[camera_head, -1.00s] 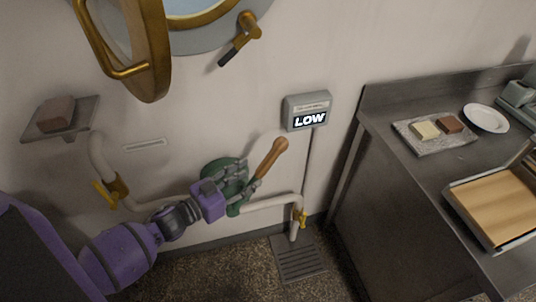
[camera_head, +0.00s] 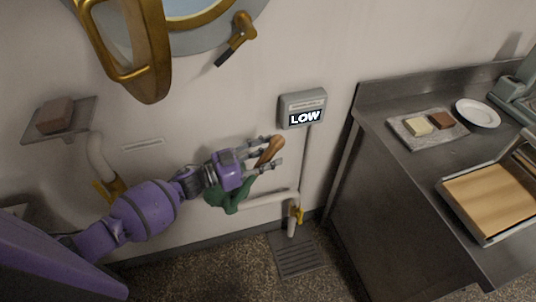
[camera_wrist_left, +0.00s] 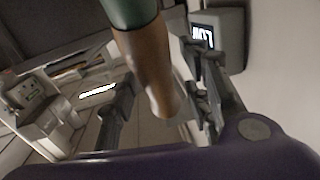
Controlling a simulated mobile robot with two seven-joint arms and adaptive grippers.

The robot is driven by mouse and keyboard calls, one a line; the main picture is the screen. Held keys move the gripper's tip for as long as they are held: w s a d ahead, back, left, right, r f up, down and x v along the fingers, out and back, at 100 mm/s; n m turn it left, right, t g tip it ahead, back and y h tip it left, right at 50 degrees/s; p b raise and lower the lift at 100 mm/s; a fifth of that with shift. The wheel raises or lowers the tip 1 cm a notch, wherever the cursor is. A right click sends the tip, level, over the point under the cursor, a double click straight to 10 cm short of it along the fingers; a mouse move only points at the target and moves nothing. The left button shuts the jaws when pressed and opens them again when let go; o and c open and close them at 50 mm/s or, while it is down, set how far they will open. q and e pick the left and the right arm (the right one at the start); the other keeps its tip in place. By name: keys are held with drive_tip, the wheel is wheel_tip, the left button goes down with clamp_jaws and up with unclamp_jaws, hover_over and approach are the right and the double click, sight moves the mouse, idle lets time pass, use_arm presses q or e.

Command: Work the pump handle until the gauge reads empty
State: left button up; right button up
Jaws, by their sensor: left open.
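The pump has a green body (camera_head: 229,195) low on the wall and a brown wooden handle (camera_head: 269,151) that tilts up to the right. The gauge (camera_head: 303,108) on the wall above right reads LOW. My left gripper (camera_head: 267,156) is open, with its fingers on either side of the wooden handle. In the left wrist view the handle (camera_wrist_left: 148,62) runs down between the two spread fingers (camera_wrist_left: 160,108); I cannot tell whether they touch it. The gauge display also shows there (camera_wrist_left: 203,36). My right gripper is not in view.
White pipes with yellow valves (camera_head: 296,214) run beside the pump, above a floor drain (camera_head: 294,252). A steel counter (camera_head: 400,165) with a tray (camera_head: 490,200) and a plate (camera_head: 478,113) stands right. A brass-framed porthole cover (camera_head: 140,50) hangs above left.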

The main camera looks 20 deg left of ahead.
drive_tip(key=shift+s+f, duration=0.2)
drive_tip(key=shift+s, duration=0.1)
use_arm(q)
clamp_jaws()
drive_tip(key=shift+d, duration=0.1)
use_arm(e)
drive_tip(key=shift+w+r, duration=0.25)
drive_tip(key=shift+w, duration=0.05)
use_arm(q)
drive_tip(key=shift+f, duration=0.1)
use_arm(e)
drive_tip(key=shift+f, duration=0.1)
